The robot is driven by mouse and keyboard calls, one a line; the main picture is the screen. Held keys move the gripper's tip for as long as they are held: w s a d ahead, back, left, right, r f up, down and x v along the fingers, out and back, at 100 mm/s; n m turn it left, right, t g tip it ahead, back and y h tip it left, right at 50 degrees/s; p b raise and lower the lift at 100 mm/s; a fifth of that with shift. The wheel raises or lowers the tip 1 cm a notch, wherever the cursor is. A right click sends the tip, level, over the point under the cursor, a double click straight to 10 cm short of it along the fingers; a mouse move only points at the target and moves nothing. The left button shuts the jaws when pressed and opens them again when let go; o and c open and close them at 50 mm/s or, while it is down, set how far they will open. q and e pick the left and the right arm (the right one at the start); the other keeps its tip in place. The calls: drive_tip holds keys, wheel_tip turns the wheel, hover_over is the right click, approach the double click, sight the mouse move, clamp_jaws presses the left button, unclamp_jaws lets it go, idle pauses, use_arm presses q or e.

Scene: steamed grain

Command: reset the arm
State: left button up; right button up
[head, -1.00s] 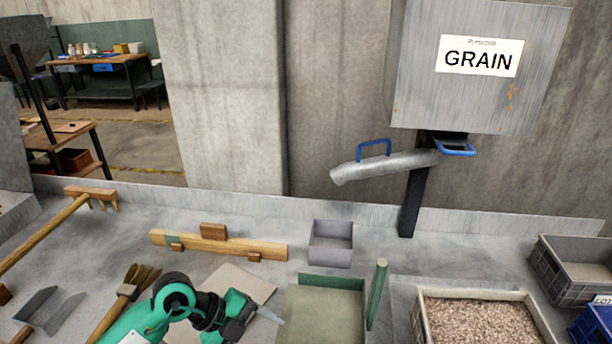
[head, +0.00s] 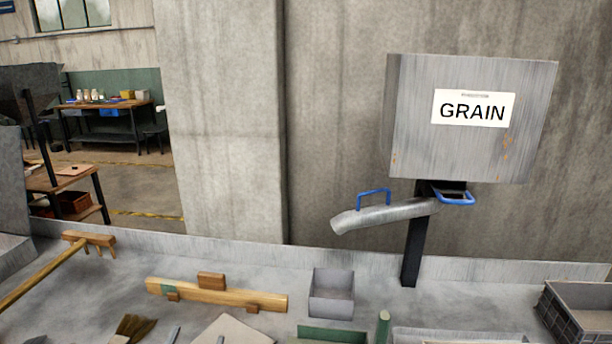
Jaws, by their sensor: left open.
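Only the two grey fingertips of my left gripper (head: 196,338) show, at the bottom edge of the head view. They stand apart with nothing seen between them, so it is open. They are between a straw brush (head: 131,328) on the left and a flat beige board (head: 236,331) on the right. The rest of my left arm is below the frame. My right gripper is not in view.
A grey hopper marked GRAIN (head: 470,150) with a metal chute (head: 385,216) stands at the back right. A wooden bar (head: 215,294), a grey bin (head: 331,294), a green tray (head: 331,334), a wooden rake (head: 88,240) and a dark crate (head: 580,318) are on the bench.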

use_arm(q)
drive_tip(key=s+a+f+n+g+y, duration=0.2)
drive_tip(key=s+f+g, duration=0.3)
drive_tip(key=f, duration=0.2)
drive_tip(key=s+a+f+n+g+y, duration=0.1)
drive_tip(key=s+a+f+g, duration=0.25)
drive_tip(key=f, duration=0.35)
drive_tip(key=s+d+f+m+g+h, duration=0.1)
drive_tip(key=s+f+g, duration=0.25)
drive_tip(key=s, duration=0.35)
drive_tip(key=s+d+f+g+h, duration=0.1)
drive_tip(key=s+d+f+g, duration=0.1)
drive_tip(key=s+f+g, duration=0.3)
wheel_tip(320, 180, down, 27)
drive_tip(key=s+p, duration=0.1)
drive_tip(key=s, duration=0.1)
drive_tip(key=s+a+f+p, duration=0.1)
drive_tip(key=s+f, duration=0.8)
drive_tip(key=s+a+f+g, duration=0.1)
drive_tip(key=s+a+f, duration=0.1)
drive_tip(key=s+f, duration=0.8)
drive_tip(key=shift+s+a+m+p, duration=0.25)
drive_tip(key=shift+s+m+p, duration=0.05)
drive_tip(key=shift+m+p, duration=0.1)
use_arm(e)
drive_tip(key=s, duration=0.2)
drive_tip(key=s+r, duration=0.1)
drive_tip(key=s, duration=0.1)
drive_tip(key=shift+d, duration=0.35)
